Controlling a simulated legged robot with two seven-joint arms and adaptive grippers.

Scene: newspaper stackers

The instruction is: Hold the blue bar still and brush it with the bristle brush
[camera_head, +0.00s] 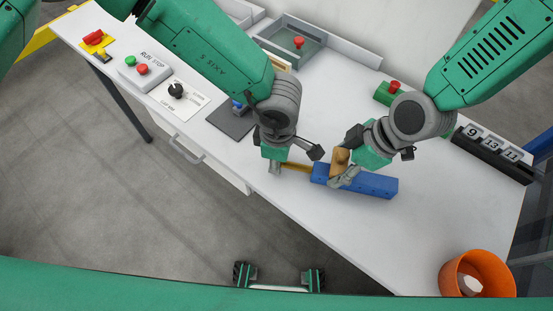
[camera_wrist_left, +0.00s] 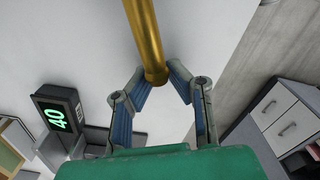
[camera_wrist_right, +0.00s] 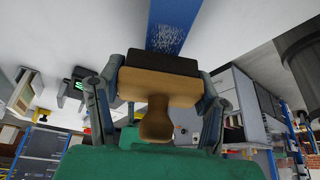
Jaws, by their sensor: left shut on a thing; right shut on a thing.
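The blue bar (camera_head: 374,186) lies near the table's front edge, with a brass rod (camera_head: 298,168) sticking out of its left end. My left gripper (camera_head: 277,168) is shut on this rod; the left wrist view shows the rod (camera_wrist_left: 146,38) between the fingers (camera_wrist_left: 158,80). My right gripper (camera_head: 342,176) is shut on the wooden bristle brush (camera_head: 341,158), over the middle of the bar. In the right wrist view the brush (camera_wrist_right: 158,86) has dark bristles towards the blue bar (camera_wrist_right: 173,12), which carries a whitish speckled patch. Whether the bristles touch it is unclear.
An orange bin (camera_head: 452,273) stands at the front right corner. A black number rack (camera_head: 492,156) is at the right. A grey tray (camera_head: 287,43) with a red knob lies at the back. A run/stop box (camera_head: 143,73) is at the left. The table right of the bar is clear.

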